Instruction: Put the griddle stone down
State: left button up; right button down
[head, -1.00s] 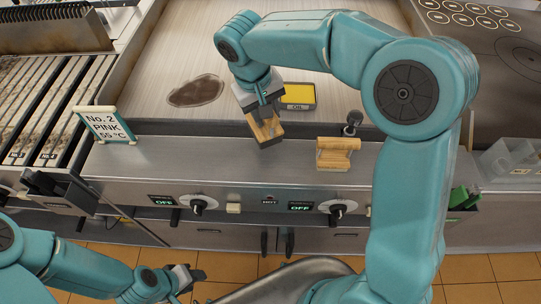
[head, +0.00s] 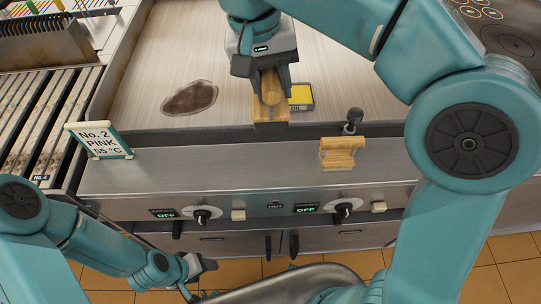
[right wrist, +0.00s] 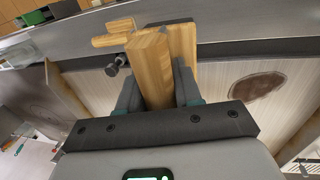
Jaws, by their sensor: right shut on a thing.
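The griddle stone (head: 270,113), with its light wooden handle (right wrist: 149,72), is in my right gripper (head: 271,90). In the head view it is upright at the griddle's front edge, above the steel ledge; whether it touches anything is unclear. In the right wrist view the gripper's fingers (right wrist: 158,90) close on both sides of the handle. The griddle plate (head: 330,60) lies behind, with a dark brown stain (head: 189,98) left of the stone. My left gripper (head: 203,266) hangs low in front of the cabinet, empty; its jaw gap is too small to read.
A yellow oil tin (head: 301,97) stands close right of the stone. A sign (head: 99,140) stands at left. The ledge between is clear.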

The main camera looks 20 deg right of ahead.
notch_tip(320, 180, down, 18)
jog(key=shift+d+r+b, duration=0.1)
jog(key=shift+r+b, duration=0.1)
jog(key=shift+b, duration=0.4)
jog(key=shift+w+f, duration=0.15)
jog(key=shift+f, duration=0.25)
jog(key=shift+f, duration=0.1)
jog(key=c, duration=0.8)
grip_release()
jog(key=shift+f, duration=0.1)
